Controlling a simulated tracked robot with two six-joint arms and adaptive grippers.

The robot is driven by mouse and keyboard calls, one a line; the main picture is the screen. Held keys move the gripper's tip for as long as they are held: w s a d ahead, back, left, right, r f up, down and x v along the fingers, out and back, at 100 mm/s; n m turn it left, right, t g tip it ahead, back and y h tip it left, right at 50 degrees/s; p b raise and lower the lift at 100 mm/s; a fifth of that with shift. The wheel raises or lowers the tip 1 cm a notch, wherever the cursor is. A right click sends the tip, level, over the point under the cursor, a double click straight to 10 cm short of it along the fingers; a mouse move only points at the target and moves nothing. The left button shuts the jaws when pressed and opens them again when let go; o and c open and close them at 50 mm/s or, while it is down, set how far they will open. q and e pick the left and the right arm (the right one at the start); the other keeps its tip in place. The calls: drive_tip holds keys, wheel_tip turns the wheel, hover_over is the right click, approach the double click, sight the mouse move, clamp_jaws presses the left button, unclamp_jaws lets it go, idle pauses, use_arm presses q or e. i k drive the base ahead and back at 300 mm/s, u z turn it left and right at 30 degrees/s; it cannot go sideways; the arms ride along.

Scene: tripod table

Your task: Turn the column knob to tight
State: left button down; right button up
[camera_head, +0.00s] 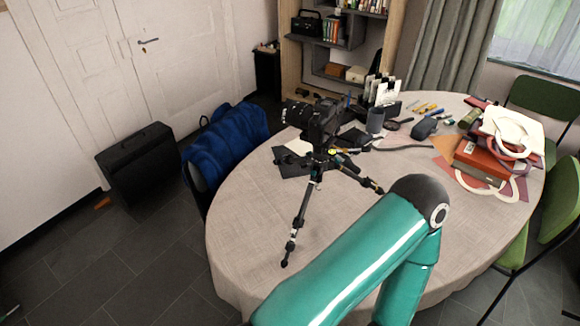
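A black tripod (301,208) stands with its legs spread on the oval table (240,215), and a black camera (318,118) is mounted on top. The tripod's hub and column (318,168) sit just below the camera. The column knob is too small to make out among the dark parts there. One of my teal arms rises from the bottom middle, bends at a dark elbow right of the tripod and goes back down out of the picture. It covers part of the table's front. Neither of my grippers shows.
A red box (480,160) and a cream bag (513,130) lie at the table's right. A blue jacket (225,143) hangs on a chair at left. The table's left front is clear.

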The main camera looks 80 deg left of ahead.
sight(303, 164)
drive_tip(key=k, duration=2.85)
drive_tip(key=u, duration=1.35)
drive_tip(key=i, duration=1)
drive_tip(key=u, duration=0.05)
